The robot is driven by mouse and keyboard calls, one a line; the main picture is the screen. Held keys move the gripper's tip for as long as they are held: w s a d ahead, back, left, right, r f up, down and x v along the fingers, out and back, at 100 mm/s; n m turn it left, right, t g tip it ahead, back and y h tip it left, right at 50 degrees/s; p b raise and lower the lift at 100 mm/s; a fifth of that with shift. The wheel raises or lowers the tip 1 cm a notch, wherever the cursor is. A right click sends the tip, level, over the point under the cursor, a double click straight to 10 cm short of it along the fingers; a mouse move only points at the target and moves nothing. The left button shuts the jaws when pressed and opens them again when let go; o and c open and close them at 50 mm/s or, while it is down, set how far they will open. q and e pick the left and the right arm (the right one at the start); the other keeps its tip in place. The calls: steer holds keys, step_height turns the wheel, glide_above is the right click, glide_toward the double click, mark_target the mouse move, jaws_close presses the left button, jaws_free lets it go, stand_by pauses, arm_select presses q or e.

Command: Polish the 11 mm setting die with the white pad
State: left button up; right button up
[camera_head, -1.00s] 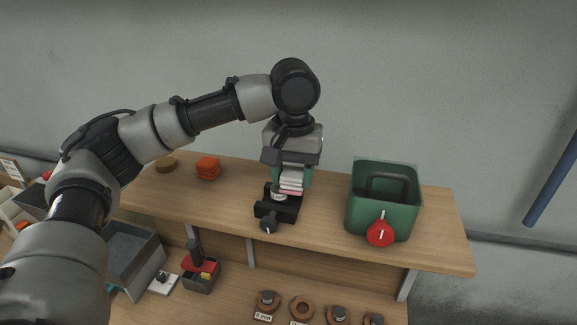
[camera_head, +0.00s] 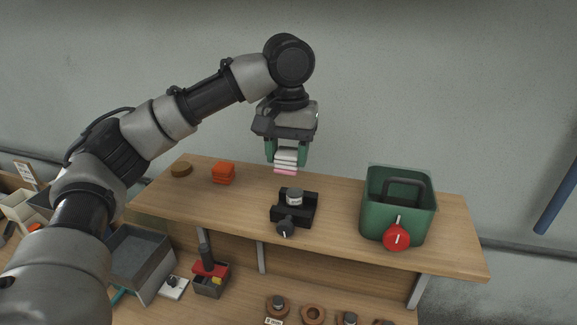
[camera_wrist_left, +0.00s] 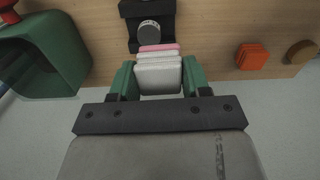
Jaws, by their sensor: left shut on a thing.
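My left gripper (camera_head: 287,158) is shut on the white pad (camera_head: 286,160), a layered white block with a pink bottom face. It holds the pad above the upper shelf, behind and apart from the setting die. In the left wrist view the pad (camera_wrist_left: 158,72) sits between the green fingers. The die (camera_head: 294,197), a short grey cylinder with markings too small to read, stands upright in a black vise (camera_head: 309,209) with a dark knob at its front. The die's round top also shows in the left wrist view (camera_wrist_left: 149,32). My right gripper is not in view.
Orange pads (camera_head: 223,173) and a round brown pad (camera_head: 181,169) lie left on the shelf (camera_head: 345,200). A green bin (camera_head: 372,215) with a red knob stands right. Below are a grey bin (camera_head: 139,262), a small box (camera_head: 210,279) and several brown rings holding dies.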

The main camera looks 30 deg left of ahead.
arm_select(q)
steer(key=shift+a+r, duration=0.15)
steer(key=shift+r, duration=0.35)
steer(key=shift+s+a+r, duration=0.1)
steer(key=shift+s+r, duration=0.1)
steer(key=shift+r, duration=0.95)
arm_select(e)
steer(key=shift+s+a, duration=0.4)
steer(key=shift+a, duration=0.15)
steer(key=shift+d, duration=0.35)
